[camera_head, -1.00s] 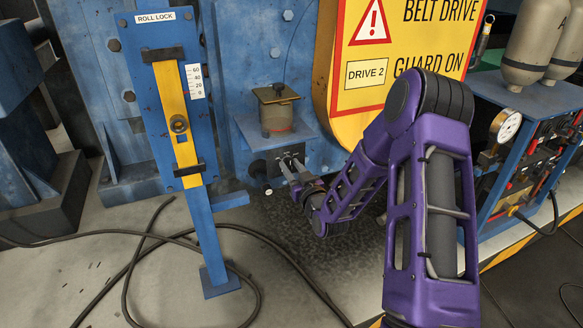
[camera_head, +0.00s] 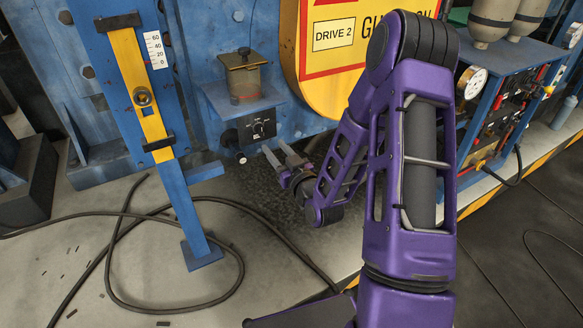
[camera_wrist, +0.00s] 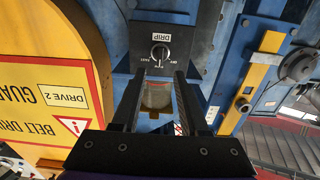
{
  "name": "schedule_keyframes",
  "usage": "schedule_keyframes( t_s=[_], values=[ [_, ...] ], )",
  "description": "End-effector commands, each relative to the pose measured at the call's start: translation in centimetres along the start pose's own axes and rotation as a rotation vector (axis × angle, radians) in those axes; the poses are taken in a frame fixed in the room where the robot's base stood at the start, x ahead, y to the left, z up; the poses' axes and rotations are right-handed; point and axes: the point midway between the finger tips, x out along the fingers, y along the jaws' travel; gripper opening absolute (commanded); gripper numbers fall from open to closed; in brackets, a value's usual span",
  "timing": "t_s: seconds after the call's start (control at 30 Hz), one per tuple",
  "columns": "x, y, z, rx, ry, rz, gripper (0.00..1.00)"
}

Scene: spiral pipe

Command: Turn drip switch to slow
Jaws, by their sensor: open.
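The drip switch (camera_head: 259,128) is a small round knob with a light pointer line on a black panel (camera_head: 269,119), below a lubricator cup on the blue machine. In the wrist view the switch (camera_wrist: 159,53) appears upside down, beside its white DRIP label. The smaller position marks are too small to read surely. My gripper (camera_head: 273,147) is open and empty, just below and right of the panel in the head view. In the wrist view my gripper (camera_wrist: 160,74) has its fingers spread on either side of the line toward the switch, apart from it.
The lubricator cup (camera_head: 243,83) sits on a blue shelf above the panel. A small white-tipped knob (camera_head: 241,158) protrudes at the panel's lower left. The yellow belt guard (camera_head: 308,82) is close on the right, and the roll-lock post (camera_head: 198,222) stands left. Black hoses (camera_head: 120,245) lie on the floor.

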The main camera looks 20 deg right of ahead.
Motion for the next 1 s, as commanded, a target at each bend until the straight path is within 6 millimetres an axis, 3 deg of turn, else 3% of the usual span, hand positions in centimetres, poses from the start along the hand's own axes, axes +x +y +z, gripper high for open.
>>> schedule_keyframes(
  t_s=[0.2,0.4,0.6,1.0],
  values=[
    [-5.3,0.1,0.1,0.000,-0.004,0.002,0.44],
    [-8.2,0.0,-0.1,0.000,-0.003,0.001,0.44],
    [-9.2,0.0,0.0,0.000,0.000,0.000,0.44],
    [-9.2,0.0,0.0,-0.001,0.000,0.000,0.44]
  ],
)
